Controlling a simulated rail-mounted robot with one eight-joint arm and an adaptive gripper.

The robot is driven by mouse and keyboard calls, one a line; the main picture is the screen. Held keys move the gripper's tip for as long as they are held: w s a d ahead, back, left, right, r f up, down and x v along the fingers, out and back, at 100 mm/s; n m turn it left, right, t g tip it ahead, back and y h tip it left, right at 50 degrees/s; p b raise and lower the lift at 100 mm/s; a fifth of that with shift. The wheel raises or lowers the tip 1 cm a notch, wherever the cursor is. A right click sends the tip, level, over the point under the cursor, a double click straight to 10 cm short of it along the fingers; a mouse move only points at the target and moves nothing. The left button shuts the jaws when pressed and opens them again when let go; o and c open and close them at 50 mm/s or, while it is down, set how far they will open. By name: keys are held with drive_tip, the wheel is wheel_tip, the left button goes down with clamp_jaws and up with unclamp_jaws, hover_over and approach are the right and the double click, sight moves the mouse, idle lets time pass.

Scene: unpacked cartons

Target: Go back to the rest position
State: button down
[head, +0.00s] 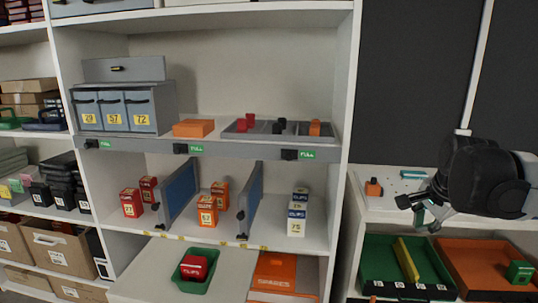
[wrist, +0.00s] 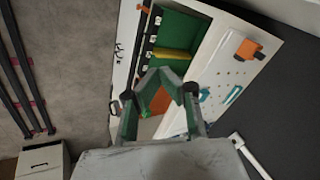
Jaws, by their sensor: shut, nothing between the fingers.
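My gripper (head: 426,213) is at the right of the head view, in front of the white bench and above the green tray. It is shut and empty. In the wrist view its green and grey fingers (wrist: 166,74) meet at the tips, with nothing between them. The dark wrist and arm behind it reach in from the right edge of the head view.
A white shelf unit (head: 354,100) stands left of my gripper, with cartons, bins and dividers. Below my gripper are a green tray (head: 376,262) with a yellow bar (head: 406,260) and an orange tray (head: 470,265). An orange block (head: 373,187) sits on the bench.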

drive_tip(key=s+a+f+n+t+y+p, duration=0.15)
drive_tip(key=s+a+n+p, duration=0.25)
drive_tip(key=s+a+n, duration=1.25)
wheel_tip(320, 180, down, 19)
drive_tip(key=s+a+m+b, duration=0.1)
drive_tip(key=a+b, duration=0.1)
drive_tip(key=b, duration=1.7)
drive_tip(key=shift+m, duration=0.35)
drive_tip(key=shift+r, duration=0.1)
drive_tip(key=c, duration=2.4)
unclamp_jaws()
drive_tip(key=shift+c, duration=0.2)
